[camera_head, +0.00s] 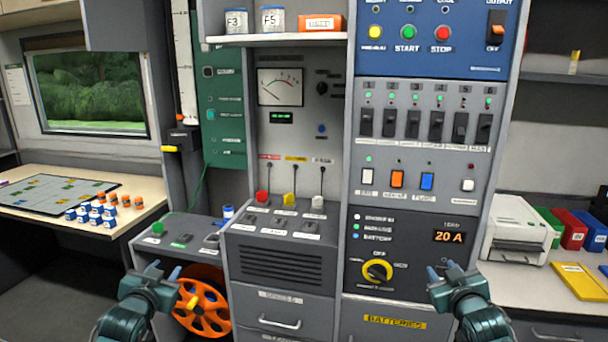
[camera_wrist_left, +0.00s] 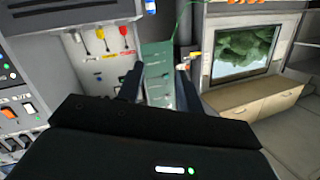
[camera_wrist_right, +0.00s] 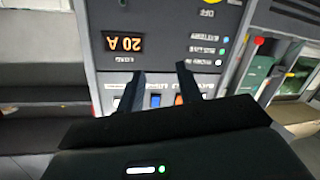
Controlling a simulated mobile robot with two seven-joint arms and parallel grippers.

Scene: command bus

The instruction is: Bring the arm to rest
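My left gripper (camera_head: 164,269) is at the lower left of the head view, in front of the orange reel. Its fingers stand apart with nothing between them, as the left wrist view (camera_wrist_left: 159,80) also shows. My right gripper (camera_head: 441,268) is at the lower right, in front of the battery panel (camera_head: 400,240). Its fingers are apart and empty in the right wrist view (camera_wrist_right: 160,75). I see no contact between either gripper and the console, but the exact gap is hard to judge.
The grey console (camera_head: 283,250) with switches fills the middle. An orange reel (camera_head: 203,318) sits low at left. A map table (camera_head: 45,195) with several small blocks is at far left. A printer (camera_head: 513,228) and binders (camera_head: 572,232) stand on the right counter.

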